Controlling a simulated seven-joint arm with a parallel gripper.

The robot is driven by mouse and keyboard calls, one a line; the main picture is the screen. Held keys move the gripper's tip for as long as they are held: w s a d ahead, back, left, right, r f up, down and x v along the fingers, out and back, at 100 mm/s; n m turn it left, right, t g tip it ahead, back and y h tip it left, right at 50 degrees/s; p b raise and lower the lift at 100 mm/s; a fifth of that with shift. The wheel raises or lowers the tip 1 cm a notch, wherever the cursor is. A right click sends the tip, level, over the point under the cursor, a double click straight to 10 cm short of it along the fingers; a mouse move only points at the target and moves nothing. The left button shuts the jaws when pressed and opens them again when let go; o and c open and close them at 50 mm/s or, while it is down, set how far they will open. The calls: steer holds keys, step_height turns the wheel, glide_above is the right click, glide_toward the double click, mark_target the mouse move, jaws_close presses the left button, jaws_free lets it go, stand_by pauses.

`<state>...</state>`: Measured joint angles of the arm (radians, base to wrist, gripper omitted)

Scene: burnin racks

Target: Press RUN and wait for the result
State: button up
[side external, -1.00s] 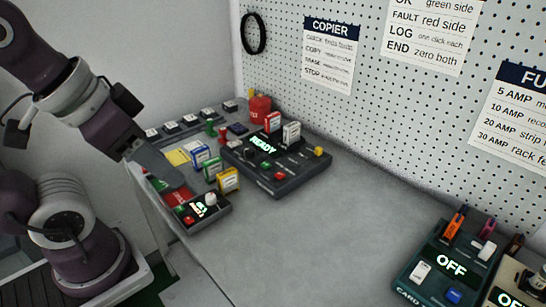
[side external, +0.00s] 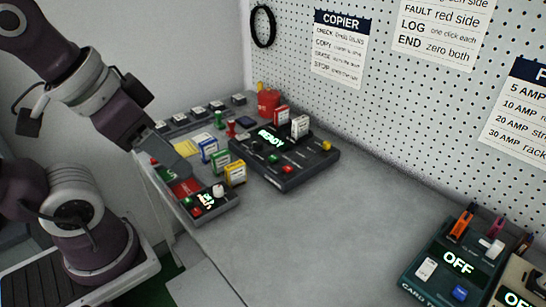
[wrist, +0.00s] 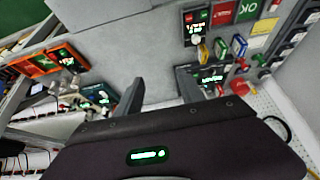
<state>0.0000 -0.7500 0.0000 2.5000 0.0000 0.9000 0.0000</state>
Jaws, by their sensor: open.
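My gripper (wrist: 160,90) is open and empty over the bench; it also shows in the side view (side external: 182,162), near the left edge. A dark console (side external: 310,165) lit READY has green and red buttons, a yellow knob and two upright cartridges. In the wrist view this console (wrist: 212,75) is partly behind one finger. A teal card unit (side external: 433,262) at the lower right reads OFF, with a white switch and a blue button. Beside it a beige unit (side external: 512,283) is cut off by the frame. I cannot read a RUN label on any button.
A small counter box (side external: 213,203) with a white knob stands at the bench's front left, near several coloured cartons (side external: 235,173). A red canister (side external: 268,102) stands behind. Notices hang on the pegboard (side external: 385,110). The middle of the bench (side external: 340,220) is clear.

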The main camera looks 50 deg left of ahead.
jaws_close()
stand_by(1.5)
